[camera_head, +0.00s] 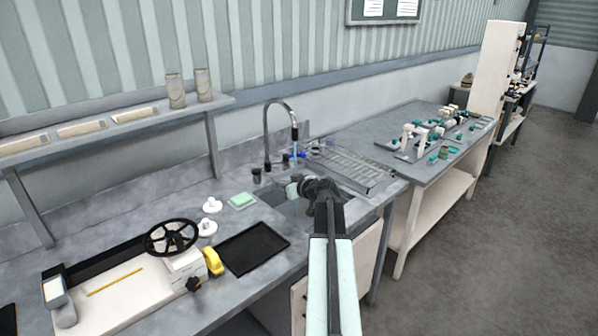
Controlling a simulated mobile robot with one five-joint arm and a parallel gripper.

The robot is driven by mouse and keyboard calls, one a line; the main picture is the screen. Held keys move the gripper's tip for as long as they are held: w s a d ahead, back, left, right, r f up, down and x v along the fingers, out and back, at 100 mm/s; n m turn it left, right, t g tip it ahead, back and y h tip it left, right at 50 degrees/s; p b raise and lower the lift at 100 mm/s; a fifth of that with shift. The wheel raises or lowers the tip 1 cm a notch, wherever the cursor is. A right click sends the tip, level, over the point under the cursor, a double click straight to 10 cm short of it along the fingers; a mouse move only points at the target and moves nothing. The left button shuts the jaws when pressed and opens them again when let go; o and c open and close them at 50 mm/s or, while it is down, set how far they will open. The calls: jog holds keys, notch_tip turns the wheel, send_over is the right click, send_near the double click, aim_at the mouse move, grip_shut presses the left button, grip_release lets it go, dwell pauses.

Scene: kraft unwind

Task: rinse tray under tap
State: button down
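A flat black tray (252,248) lies on the grey counter, left of the sink (272,197) and near the counter's front edge. The tap (268,132) is a tall curved metal spout behind the sink, with a blue part below its outlet. I cannot tell whether that blue is water. My arm reaches up from the bottom of the picture. My gripper (295,189) is over the sink, to the right of the tray and apart from it. Its fingers are small and partly hidden by my dark wrist, so their opening is unclear.
A wire drying rack (352,167) stands right of the sink. A green sponge (242,200) and white knobbed pieces (207,227) sit behind the tray. A machine with a black handwheel (171,238) and a yellow part (213,261) stands left of it. A second bench (400,140) is cluttered.

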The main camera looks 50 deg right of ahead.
jog(key=s+a+r+p, duration=0.3)
jog(key=r+p, duration=0.1)
jog(key=shift+s+a, duration=0.2)
jog(key=shift+s, duration=0.15)
dwell(0.3)
dwell(0.4)
